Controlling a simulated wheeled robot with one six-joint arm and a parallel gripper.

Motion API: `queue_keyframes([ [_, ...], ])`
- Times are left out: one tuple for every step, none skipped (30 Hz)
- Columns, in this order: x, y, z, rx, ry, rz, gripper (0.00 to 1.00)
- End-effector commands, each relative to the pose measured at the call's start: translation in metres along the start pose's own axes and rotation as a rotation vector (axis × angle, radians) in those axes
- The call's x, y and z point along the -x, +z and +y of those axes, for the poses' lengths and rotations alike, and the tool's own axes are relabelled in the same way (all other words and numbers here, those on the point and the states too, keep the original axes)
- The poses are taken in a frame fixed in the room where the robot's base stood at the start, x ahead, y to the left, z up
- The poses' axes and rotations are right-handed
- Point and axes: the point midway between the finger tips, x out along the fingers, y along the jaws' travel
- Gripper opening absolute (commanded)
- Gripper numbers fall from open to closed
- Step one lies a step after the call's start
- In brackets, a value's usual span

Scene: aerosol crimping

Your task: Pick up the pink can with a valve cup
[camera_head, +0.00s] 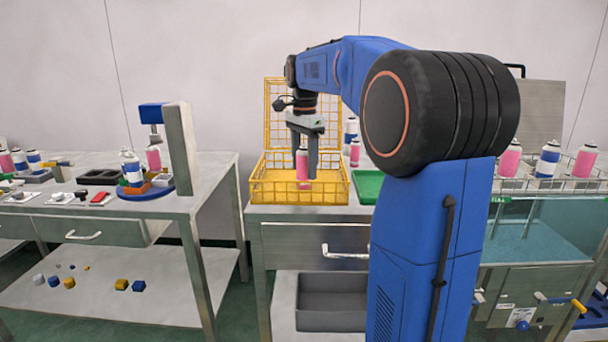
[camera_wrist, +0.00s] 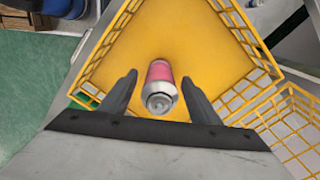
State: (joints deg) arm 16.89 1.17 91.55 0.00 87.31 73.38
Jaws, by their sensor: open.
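A pink can (camera_head: 302,168) with a silver top stands in the yellow wire basket (camera_head: 330,188). In the wrist view the same can (camera_wrist: 159,85) shows its round metal top with a valve cup in the middle. My gripper (camera_head: 304,170) points down over the basket, one finger on each side of the can. The wrist view shows the open fingers (camera_wrist: 160,78) with a gap to the can on both sides. The can's lower part is hidden by the basket mesh in the head view.
The basket's raised yellow lid (camera_head: 284,97) stands behind. Other cans are behind my gripper, including a pink one (camera_head: 354,154). A green tray (camera_head: 367,184) is right of the basket. More pink and blue-white cans stand in a wire rack (camera_head: 545,184) at the right.

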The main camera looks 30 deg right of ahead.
Motion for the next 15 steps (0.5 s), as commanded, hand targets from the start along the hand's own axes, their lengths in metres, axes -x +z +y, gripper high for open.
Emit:
queue_keyframes([
  [-0.005, 0.000, 0.001, 0.000, 0.001, 0.000, 0.56],
  [-0.008, 0.000, 0.001, 0.000, 0.001, 0.000, 0.56],
  [-0.012, 0.000, 0.001, 0.000, 0.000, 0.000, 0.56],
  [-0.013, 0.000, 0.001, 0.000, 0.000, 0.000, 0.56],
  [-0.015, 0.000, 0.001, 0.000, 0.000, 0.000, 0.56],
  [-0.015, 0.000, 0.001, 0.000, 0.000, 0.000, 0.56],
  [-0.016, 0.000, 0.001, 0.000, 0.000, 0.000, 0.56],
  [-0.016, 0.000, 0.000, 0.000, 0.000, 0.000, 0.56],
  [-0.016, 0.000, 0.000, 0.000, -0.001, 0.000, 0.56],
  [-0.016, 0.000, 0.000, 0.000, -0.001, 0.000, 0.56],
  [-0.016, 0.000, 0.000, 0.000, -0.001, 0.000, 0.56],
  [-0.016, 0.000, 0.000, 0.000, -0.001, 0.000, 0.56],
  [-0.016, 0.000, 0.000, 0.000, -0.001, 0.000, 0.52],
  [-0.016, 0.000, 0.000, 0.000, -0.001, 0.000, 0.44],
  [-0.016, 0.000, 0.000, 0.000, -0.001, 0.000, 0.35],
])
